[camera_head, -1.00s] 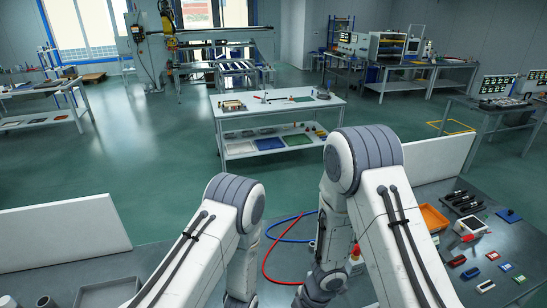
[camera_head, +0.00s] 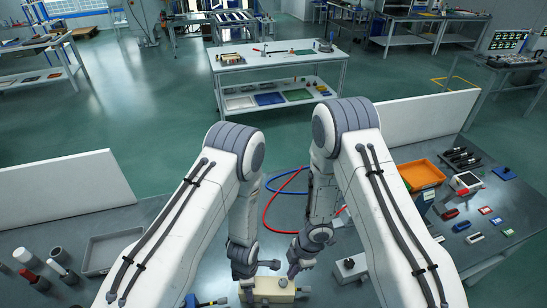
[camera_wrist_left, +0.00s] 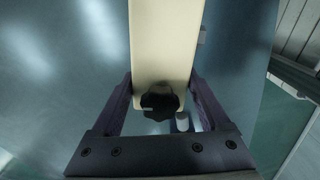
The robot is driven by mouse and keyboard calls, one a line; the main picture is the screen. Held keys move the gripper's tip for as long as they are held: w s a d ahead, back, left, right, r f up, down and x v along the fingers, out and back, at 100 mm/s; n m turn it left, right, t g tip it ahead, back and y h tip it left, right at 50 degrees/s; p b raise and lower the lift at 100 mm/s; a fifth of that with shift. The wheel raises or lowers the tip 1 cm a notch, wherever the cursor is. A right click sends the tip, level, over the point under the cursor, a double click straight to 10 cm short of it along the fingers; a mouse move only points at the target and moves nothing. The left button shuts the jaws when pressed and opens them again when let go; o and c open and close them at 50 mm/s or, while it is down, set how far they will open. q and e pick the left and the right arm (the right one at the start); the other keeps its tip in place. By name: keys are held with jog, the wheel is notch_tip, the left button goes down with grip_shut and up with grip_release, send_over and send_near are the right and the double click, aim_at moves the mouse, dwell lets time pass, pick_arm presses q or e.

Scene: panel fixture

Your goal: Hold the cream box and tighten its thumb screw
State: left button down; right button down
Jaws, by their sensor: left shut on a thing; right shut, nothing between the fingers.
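The cream box (camera_head: 270,294) lies on the grey bench at the bottom edge of the head view. In the left wrist view the cream box (camera_wrist_left: 166,40) runs between the two fingers of my left gripper (camera_wrist_left: 162,84), which is shut on it. The black lobed knob of the thumb screw (camera_wrist_left: 160,101) shows at the box's near end. In the head view my left gripper (camera_head: 247,287) is at the box's left end, partly hidden by its wrist. My right gripper (camera_head: 293,271) is shut and empty, pointing down close above the box's right part. I cannot tell whether it touches.
A grey tray (camera_head: 105,252) and several cylinders stand at left. A grey block with a knob (camera_head: 350,268) sits right of the box. An orange bin (camera_head: 421,175) and small coloured parts lie at right. Red and blue hoses (camera_head: 268,205) curve behind the arms.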

jog(key=shift+f, duration=0.2)
jog(key=shift+s+a, duration=0.25)
dwell(0.7)
jog(key=shift+s+d, duration=0.1)
jog(key=shift+s, duration=0.1)
jog(key=shift+s+d, duration=0.15)
jog(key=shift+s, duration=0.5)
dwell(0.4)
